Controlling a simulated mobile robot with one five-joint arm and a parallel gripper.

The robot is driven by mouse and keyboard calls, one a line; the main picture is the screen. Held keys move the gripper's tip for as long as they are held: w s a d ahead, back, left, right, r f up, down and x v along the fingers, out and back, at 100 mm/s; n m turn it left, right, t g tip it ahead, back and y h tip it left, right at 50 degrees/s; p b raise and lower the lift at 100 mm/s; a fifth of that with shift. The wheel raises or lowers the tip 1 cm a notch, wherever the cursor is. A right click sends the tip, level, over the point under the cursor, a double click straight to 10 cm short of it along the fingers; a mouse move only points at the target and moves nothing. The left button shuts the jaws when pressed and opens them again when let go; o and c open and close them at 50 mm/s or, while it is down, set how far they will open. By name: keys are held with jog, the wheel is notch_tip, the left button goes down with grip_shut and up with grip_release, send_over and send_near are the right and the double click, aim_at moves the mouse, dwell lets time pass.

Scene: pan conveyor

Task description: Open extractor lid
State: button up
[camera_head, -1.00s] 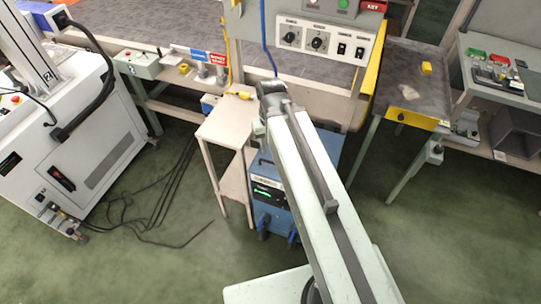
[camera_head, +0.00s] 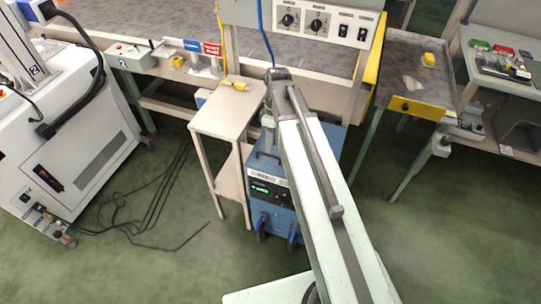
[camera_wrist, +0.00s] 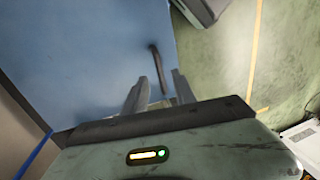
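The extractor appears to be the blue box-shaped unit (camera_head: 273,205) with a green display on its front, on the floor beside the small beige stand. A flat blue surface, seemingly its lid (camera_wrist: 95,55), fills the left of the wrist view and looks closed. A dark curved handle (camera_wrist: 154,58) rises from it. My gripper (camera_wrist: 159,76) is open, its two grey fingers apart. The handle's near part shows between the fingers in the picture; I see no grip on it, and the depth is unclear. In the head view my arm covers part of the unit, and the fingers cannot be made out.
The beige stand (camera_head: 205,125) is close on the unit's left, with a yellow item on top. A workbench with a switch panel (camera_head: 326,22) stands behind. Black cables (camera_head: 165,205) lie on the floor at left. Green floor is clear at right.

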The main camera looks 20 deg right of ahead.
jog(key=f, duration=0.1)
jog(key=f+b, duration=0.2)
jog(key=f, duration=0.1)
jog(key=shift+s+a, duration=0.25)
jog(key=shift+s, duration=0.05)
jog(key=shift+r, duration=0.2)
grip_shut()
dwell(0.8)
